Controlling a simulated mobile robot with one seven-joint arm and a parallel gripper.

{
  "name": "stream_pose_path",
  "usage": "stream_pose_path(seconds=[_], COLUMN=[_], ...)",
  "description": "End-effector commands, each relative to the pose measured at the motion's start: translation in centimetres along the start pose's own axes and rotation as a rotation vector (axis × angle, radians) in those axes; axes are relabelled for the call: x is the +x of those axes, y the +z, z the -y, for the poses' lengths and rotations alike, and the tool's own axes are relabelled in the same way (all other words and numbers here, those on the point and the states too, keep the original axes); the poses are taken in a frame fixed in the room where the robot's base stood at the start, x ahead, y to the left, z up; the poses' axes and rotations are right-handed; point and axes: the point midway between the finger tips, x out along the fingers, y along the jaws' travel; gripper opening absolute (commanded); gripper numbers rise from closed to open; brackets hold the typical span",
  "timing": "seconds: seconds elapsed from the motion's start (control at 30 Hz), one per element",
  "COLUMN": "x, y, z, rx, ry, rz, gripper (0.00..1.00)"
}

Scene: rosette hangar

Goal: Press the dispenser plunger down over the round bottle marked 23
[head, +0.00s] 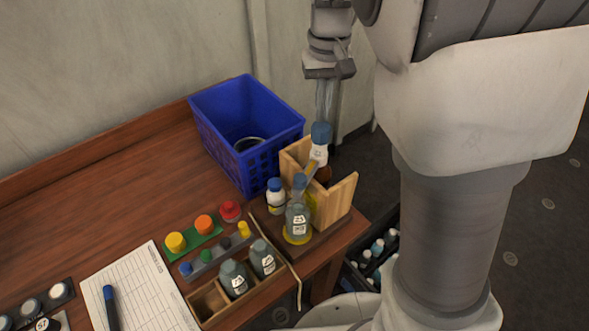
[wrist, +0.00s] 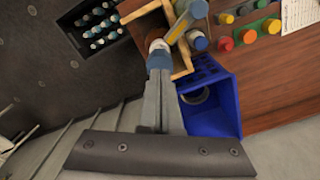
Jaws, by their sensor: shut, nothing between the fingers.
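The dispenser is an amber bottle with a white collar and a blue plunger cap (head: 321,134), upright in a wooden holder (head: 336,202). Its yellowish spout (head: 311,169) leans left, toward a clear round bottle (head: 298,221) with a blue top and yellow at its base. That bottle's label is too small to read surely. My gripper (head: 326,112) points down, shut and empty, right above the blue cap. In the wrist view my fingertips (wrist: 160,74) meet or nearly meet the blue cap (wrist: 158,61); I cannot tell if they touch. They hide part of it.
A blue crate (head: 240,135) stands behind the holder. A small white bottle (head: 275,196) is left of the round bottle. Colored knobs (head: 203,225), bottles in a wooden tray (head: 207,304) and a paper sheet (head: 140,290) lie left. A bottle crate (head: 376,250) is below the table's right edge.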

Motion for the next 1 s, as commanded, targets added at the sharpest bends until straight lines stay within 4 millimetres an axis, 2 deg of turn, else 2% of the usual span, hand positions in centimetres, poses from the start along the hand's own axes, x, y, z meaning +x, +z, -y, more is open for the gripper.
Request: stream_pose_path(seconds=[0.5,1.0], x=[2.6,3.1], y=[0.0,0.1], z=[-0.1,0.0], rx=[0.001,0.0], ry=[0.0,0.001], rz=[0.002,0.002], gripper=[0.0,0.0])
